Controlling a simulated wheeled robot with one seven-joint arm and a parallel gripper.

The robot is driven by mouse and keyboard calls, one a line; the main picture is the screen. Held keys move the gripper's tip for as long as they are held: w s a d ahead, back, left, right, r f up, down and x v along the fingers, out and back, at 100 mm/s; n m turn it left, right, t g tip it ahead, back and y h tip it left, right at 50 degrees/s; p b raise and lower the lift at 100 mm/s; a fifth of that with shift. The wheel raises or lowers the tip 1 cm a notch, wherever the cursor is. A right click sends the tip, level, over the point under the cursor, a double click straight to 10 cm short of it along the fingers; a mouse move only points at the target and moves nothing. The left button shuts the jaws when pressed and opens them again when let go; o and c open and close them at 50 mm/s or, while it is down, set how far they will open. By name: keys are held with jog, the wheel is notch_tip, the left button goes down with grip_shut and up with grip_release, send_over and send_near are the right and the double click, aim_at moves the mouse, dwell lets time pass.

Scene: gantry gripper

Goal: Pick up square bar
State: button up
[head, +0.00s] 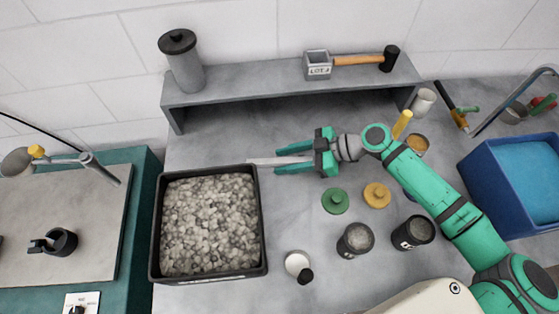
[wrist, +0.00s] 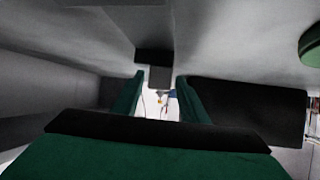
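A grey square bar (head: 262,161) lies near the back left of the bench, close to the crate's back right corner. My gripper (head: 276,161) reaches in from the right with its green fingers on either side of the bar. In the wrist view, the fingers of my gripper (wrist: 159,84) stand apart. A small grey block end (wrist: 160,78), likely the bar, shows between them with a narrow gap on each side. The bar's right part is partly hidden by the fingers.
A black crate of grey stones (head: 262,235) stands just left and in front. A grey shelf (head: 290,88) rises behind, holding a cylinder (head: 183,65), a small box (head: 317,66) and a hammer (head: 358,60). Green (head: 335,201) and yellow (head: 377,195) knobbed pieces stand to the front right.

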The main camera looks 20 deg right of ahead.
jog(key=shift+w, duration=0.1)
grip_shut()
jog(key=shift+r, duration=0.1)
jog(key=shift+r, duration=0.5)
notch_tip(320, 180, up, 27)
